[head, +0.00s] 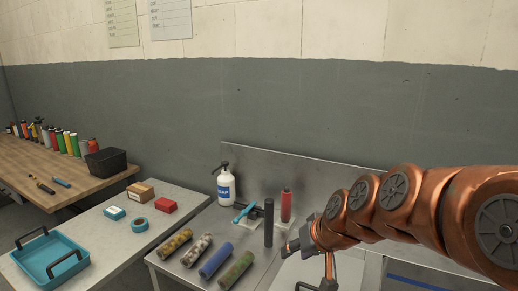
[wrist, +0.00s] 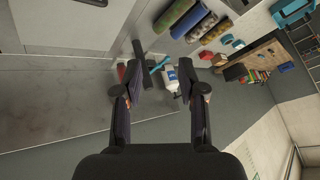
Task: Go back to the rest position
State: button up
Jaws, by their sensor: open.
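My gripper (wrist: 160,70) is open and empty in the wrist view, its two dark fingers spread apart. In the head view my copper-coloured arm reaches in from the right, with the gripper low at the right part of the metal bench (head: 172,270). Just left of it stand a dark upright cylinder (head: 268,222) and a red cylinder (head: 286,206). The white pump bottle (head: 226,186) shows beyond the fingers in the wrist view (wrist: 170,75). A light-blue tool (head: 242,213) lies beside the bottle. Nothing is visibly touching the fingers.
Several patterned rolls (head: 215,260) lie at the bench front. A grey table (head: 110,247) at left holds a teal tray (head: 48,258), tape (head: 140,225) and small boxes (head: 165,205). A wooden bench (head: 60,178) carries a black bin (head: 106,163) and bottles. A wall stands behind.

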jog(key=s+d+f+g+h, duration=0.1)
jog(key=s+d+f+g, duration=0.1)
jog(key=s, duration=0.8)
jog(key=s+d+f+m+g+h, duration=0.1)
jog(key=s+d+f+g, duration=0.2)
jog(key=s, duration=0.7)
jog(key=s+d+f+g+h, duration=0.2)
jog(key=s+d+f+g, duration=0.1)
jog(key=s, duration=0.7)
jog(key=shift+d, duration=0.7)
